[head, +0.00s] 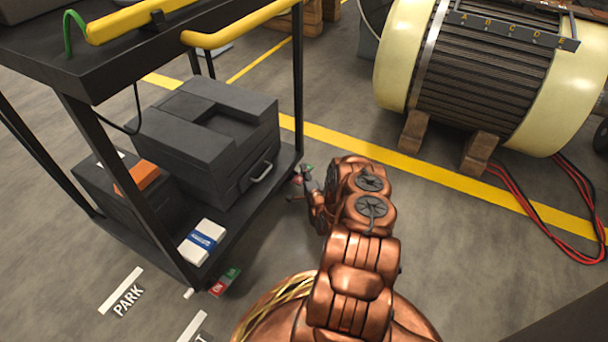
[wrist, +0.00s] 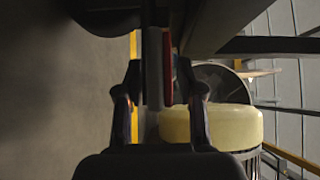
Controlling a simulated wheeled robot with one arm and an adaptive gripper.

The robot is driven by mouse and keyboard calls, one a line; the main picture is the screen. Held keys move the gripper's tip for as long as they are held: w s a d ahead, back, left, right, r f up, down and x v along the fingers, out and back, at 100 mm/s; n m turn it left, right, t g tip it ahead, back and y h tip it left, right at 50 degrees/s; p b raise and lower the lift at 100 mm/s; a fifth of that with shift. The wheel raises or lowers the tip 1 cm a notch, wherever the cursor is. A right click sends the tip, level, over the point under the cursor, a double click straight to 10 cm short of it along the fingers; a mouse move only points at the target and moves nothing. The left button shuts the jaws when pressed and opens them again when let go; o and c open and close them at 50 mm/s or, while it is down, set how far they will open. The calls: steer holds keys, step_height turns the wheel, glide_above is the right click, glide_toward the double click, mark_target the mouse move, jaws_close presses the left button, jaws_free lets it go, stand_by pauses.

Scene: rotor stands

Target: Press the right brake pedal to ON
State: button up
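A red and green brake pedal (head: 225,282) shows at the near bottom corner of the black cart. A second small red and green piece (head: 308,168) shows by the cart's right corner, partly hidden by my gripper (head: 303,187). In the wrist view my gripper (wrist: 160,85) has its two fingers apart. A grey bar (wrist: 153,75) and a narrow red strip (wrist: 168,70) appear between or beyond them. I cannot tell whether the fingers touch either one. Nothing is clearly held.
The cart's lower shelf (head: 225,225) carries a dark case (head: 205,140) and a white-blue box (head: 203,241). A large cream-ended motor (head: 480,75) rests on wooden blocks at the right, with red cables (head: 535,210).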

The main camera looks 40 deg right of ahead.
steer(key=shift+w+d, duration=0.1)
steer(key=shift+w, duration=0.05)
steer(key=shift+r, duration=0.1)
jaws_close()
stand_by(0.3)
